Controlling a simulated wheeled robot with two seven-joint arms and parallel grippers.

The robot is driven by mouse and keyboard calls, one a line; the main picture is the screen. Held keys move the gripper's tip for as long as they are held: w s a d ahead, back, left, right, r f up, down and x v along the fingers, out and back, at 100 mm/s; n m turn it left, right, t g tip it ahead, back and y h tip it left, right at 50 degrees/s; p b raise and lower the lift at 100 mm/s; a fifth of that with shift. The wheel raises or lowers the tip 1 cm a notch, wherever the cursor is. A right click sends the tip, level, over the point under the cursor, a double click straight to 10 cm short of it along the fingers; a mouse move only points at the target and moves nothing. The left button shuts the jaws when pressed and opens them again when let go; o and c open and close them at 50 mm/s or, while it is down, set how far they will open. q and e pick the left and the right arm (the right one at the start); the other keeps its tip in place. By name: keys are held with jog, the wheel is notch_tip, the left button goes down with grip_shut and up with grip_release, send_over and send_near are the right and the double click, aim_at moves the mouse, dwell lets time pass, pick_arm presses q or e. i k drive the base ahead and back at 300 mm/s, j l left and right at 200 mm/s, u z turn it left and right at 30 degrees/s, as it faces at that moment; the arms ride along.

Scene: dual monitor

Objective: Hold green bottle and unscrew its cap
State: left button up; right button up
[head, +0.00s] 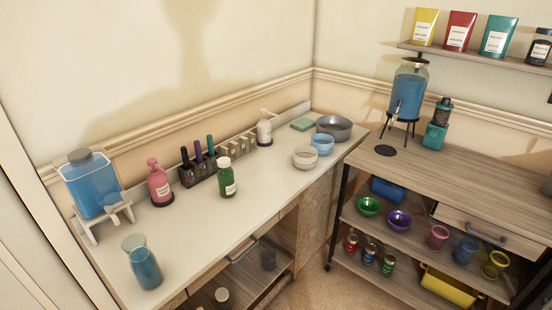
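Nothing touches the bottle. Neither of my grippers shows in the head view.
A dark rack (199,172) with several markers stands behind the bottle, with a pink pump bottle (159,183) to its left. A carafe of blue liquid (142,262) stands at the front left. Bowls (306,157) sit at the right. The counter (205,232) before the bottle is clear.

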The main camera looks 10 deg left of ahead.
aim_at(225, 177)
jog(key=i+l, duration=0.15)
jog(key=i, duration=0.2)
jog(key=i+l+u, duration=0.9)
